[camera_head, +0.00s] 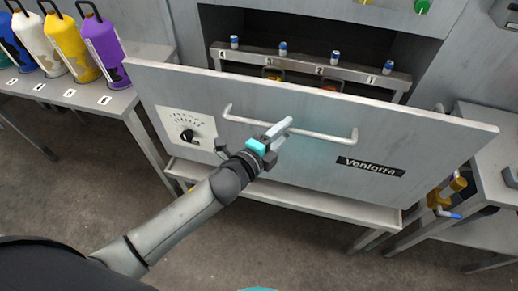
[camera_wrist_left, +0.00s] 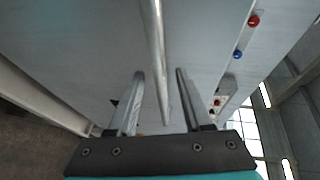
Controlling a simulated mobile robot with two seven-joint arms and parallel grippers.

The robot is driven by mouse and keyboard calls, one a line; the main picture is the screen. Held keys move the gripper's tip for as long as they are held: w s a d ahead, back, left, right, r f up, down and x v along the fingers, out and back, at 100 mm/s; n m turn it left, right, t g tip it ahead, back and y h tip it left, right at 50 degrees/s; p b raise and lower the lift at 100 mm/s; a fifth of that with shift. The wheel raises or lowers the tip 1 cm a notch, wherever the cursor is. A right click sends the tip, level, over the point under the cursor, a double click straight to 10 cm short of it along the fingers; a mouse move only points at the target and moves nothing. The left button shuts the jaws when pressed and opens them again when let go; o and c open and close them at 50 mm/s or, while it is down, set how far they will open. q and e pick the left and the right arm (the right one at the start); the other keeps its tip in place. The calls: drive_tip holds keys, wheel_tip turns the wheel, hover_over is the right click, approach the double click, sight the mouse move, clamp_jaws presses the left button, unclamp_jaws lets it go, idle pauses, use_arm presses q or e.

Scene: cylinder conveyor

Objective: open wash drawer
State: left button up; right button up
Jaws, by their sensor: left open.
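The wash drawer's wide grey front panel (camera_head: 270,165) fills the middle of the head view. It has a dial on the left and a black "Veniorra" label. It stands out in front of the dark machine opening, with a rack showing behind its top edge. A long bar handle (camera_head: 335,137) runs across the panel. My left gripper (camera_head: 288,123) is at the handle's middle. In the left wrist view my left gripper (camera_wrist_left: 159,73) has its two fingers apart. The handle bar (camera_wrist_left: 154,40) passes between them, with gaps on both sides. My right gripper is out of view.
A rack (camera_head: 310,67) with several blue-capped items is behind the panel. Several coloured bottles, including a purple one (camera_head: 100,45), stand on a numbered bench (camera_head: 60,92) at left. A right-hand table (camera_head: 490,150) and a brass valve (camera_head: 445,193) flank the panel. The floor in front is clear.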

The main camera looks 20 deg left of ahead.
use_arm(q)
drive_tip(key=v, duration=1.3)
drive_tip(key=shift+s, duration=0.25)
drive_tip(key=shift+a, duration=0.1)
drive_tip(key=s+a+f+n+g+y, duration=0.2)
drive_tip(key=a+f+n, duration=0.1)
drive_tip(key=f, duration=0.6)
drive_tip(key=s+a+f+n+g+y+b, duration=0.1)
drive_tip(key=s+a+f+n+g, duration=0.15)
drive_tip(key=f, duration=0.65)
drive_tip(key=s+a+f+n+g+y, duration=0.15)
drive_tip(key=f+n, duration=0.25)
drive_tip(key=f, duration=0.5)
drive_tip(key=s+f+n+g+y+b, duration=0.1)
drive_tip(key=s+f+n+g, duration=0.3)
drive_tip(key=s+f, duration=0.4)
drive_tip(key=s+f+n+g+b, duration=0.1)
drive_tip(key=s+f+n+g, duration=0.2)
drive_tip(key=s+f, duration=0.6)
drive_tip(key=s+n, duration=0.2)
drive_tip(key=s, duration=0.5)
drive_tip(key=shift+f+n+g+y, duration=0.3)
drive_tip(key=shift+n+g+y, duration=0.05)
drive_tip(key=shift+g, duration=0.05)
drive_tip(key=shift+a, duration=0.15)
